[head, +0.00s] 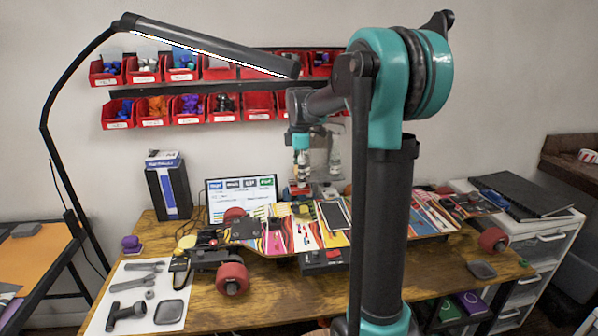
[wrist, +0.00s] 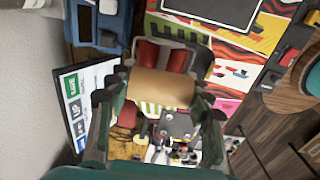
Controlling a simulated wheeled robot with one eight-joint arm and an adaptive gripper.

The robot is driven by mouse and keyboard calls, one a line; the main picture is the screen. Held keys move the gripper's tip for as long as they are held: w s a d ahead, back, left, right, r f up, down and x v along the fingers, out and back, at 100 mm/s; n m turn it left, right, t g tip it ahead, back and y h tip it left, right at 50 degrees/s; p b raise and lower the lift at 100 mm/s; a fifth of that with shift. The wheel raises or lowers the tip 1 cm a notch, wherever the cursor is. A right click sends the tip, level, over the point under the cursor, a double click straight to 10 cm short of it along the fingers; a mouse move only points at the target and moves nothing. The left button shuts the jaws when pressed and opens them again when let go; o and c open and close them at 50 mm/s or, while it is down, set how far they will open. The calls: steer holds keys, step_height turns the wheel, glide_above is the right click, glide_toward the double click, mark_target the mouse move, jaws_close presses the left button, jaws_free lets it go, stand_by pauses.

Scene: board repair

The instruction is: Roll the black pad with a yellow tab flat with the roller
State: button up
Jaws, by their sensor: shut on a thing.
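My gripper (head: 301,170) is over the far side of the patterned board. In the wrist view my gripper (wrist: 159,98) is shut across the tan cylindrical handle of the roller (wrist: 161,87). The roller's red part (wrist: 148,53) shows beyond the handle, and a red part (head: 299,190) shows below my gripper in the head view. A dark pad with a pale edge (head: 335,216) lies on the board; it is at the top of the wrist view (wrist: 212,10). A second dark patch (wrist: 203,62) lies beside the roller.
The board (head: 270,238) has red wheels and spans the wooden table (head: 250,300). A screen (head: 241,197) stands behind it. A white mat with tools (head: 110,295) lies at front left. A lamp (head: 210,48) arches over the left. Red bins (head: 151,70) hang on the wall.

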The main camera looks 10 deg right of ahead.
steer(key=shift+f, duration=2.4)
